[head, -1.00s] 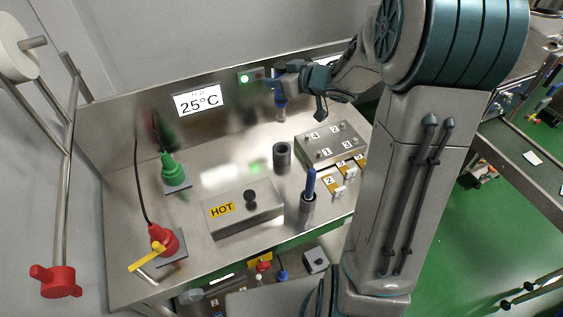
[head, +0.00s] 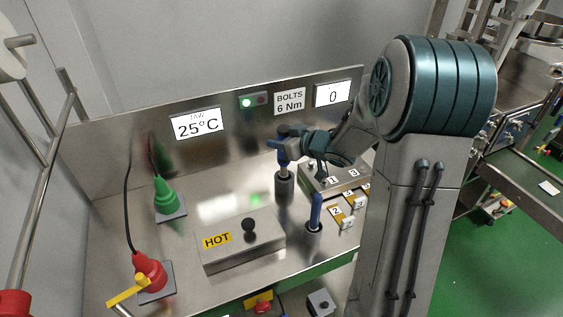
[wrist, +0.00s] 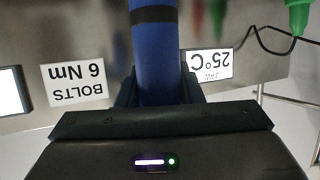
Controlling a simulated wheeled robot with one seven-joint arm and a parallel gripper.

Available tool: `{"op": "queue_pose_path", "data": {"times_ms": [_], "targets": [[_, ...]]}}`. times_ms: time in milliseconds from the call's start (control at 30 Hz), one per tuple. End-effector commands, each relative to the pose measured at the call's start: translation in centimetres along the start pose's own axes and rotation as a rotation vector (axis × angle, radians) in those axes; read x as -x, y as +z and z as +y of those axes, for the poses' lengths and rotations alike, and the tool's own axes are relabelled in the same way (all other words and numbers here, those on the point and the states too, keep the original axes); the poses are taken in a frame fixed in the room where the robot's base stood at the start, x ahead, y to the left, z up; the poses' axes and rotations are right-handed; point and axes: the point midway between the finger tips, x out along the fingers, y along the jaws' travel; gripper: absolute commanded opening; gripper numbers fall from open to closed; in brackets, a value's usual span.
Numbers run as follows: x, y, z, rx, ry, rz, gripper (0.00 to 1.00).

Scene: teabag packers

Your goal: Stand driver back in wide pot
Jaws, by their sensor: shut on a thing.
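The driver (head: 283,154) has a blue handle and a grey lower part, and it stands upright in my gripper (head: 288,145). In the wrist view its blue handle with a black band (wrist: 155,45) runs between the two dark fingers (wrist: 157,95). The dark grey round pot (head: 284,190) stands on the steel bench directly below it. The driver's lower end meets the pot's mouth; how deep it sits inside is hidden. A second grey pot (head: 314,238) stands nearer the front and holds another blue-handled tool (head: 316,208).
A HOT-labelled box (head: 240,243) with a black knob is at front left. A numbered block (head: 333,178) and yellow-marked pieces (head: 340,212) are at right, beside my arm. Green (head: 166,196) and red (head: 150,270) corded tools stand left. The back panel (head: 225,150) rises behind.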

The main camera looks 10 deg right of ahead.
Motion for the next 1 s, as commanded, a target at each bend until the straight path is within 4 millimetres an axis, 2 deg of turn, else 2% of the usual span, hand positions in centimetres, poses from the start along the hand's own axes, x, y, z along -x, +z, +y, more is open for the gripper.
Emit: {"op": "queue_pose_path", "data": {"times_ms": [367,767,800,867,1000], "targets": [[-1.7,3.9,0.0,0.0,-0.001,0.001,0.06],[-1.9,4.4,0.0,0.001,0.001,0.002,0.06],[-1.9,4.5,0.0,0.001,0.001,0.001,0.36],[-1.9,4.4,0.0,0.001,0.001,0.001,0.53],[-1.9,4.4,0.0,0.001,0.001,0.001,0.55]]}}
